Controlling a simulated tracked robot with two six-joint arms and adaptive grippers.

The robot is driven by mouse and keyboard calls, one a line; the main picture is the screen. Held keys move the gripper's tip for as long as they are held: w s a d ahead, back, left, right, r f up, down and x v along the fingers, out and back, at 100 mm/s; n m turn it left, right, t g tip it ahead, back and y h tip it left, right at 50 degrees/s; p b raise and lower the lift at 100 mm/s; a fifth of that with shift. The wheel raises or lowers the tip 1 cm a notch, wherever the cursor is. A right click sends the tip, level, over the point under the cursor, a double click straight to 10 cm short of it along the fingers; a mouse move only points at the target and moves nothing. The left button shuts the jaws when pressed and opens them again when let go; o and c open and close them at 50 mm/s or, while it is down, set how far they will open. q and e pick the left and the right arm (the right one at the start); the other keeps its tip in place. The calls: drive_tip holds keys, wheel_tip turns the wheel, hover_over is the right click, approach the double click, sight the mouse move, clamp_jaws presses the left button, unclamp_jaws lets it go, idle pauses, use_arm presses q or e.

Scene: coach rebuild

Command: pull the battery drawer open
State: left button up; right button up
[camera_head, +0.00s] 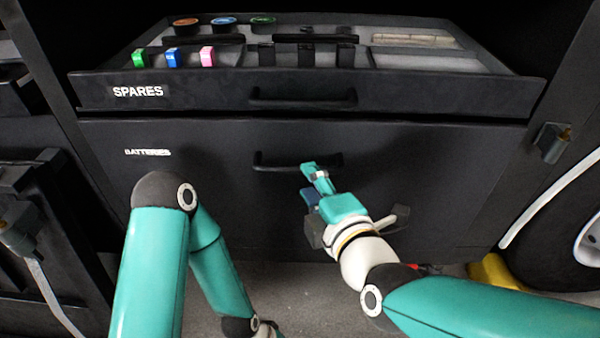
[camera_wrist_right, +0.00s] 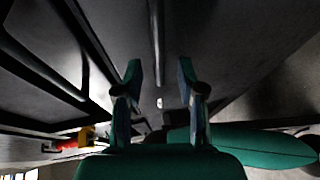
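The battery drawer (camera_head: 215,195) has a dark front labelled BATTERIES, and none of its inside shows in the head view. Its black bar handle (camera_head: 275,166) runs across the upper part of the front. My right gripper (camera_head: 311,180) is at the right half of this handle. In the right wrist view its two fingers (camera_wrist_right: 158,80) stand apart, with a dark bar (camera_wrist_right: 156,35) running between them in line. Contact with the bar cannot be told. My left arm comes in at the left, and its gripper is outside the head view.
Above, the SPARES drawer (camera_head: 210,94) stands open with small coloured parts and round tins in it. Its handle (camera_head: 300,101) sticks out over the battery drawer. A wheel (camera_head: 585,240) is at the right. Bare grey floor (camera_head: 310,300) lies below the drawers.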

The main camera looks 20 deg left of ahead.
sight(301, 143)
drive_tip(key=x, duration=0.5)
drive_tip(key=shift+w+b, duration=0.1)
drive_tip(key=shift+b, duration=0.2)
clamp_jaws()
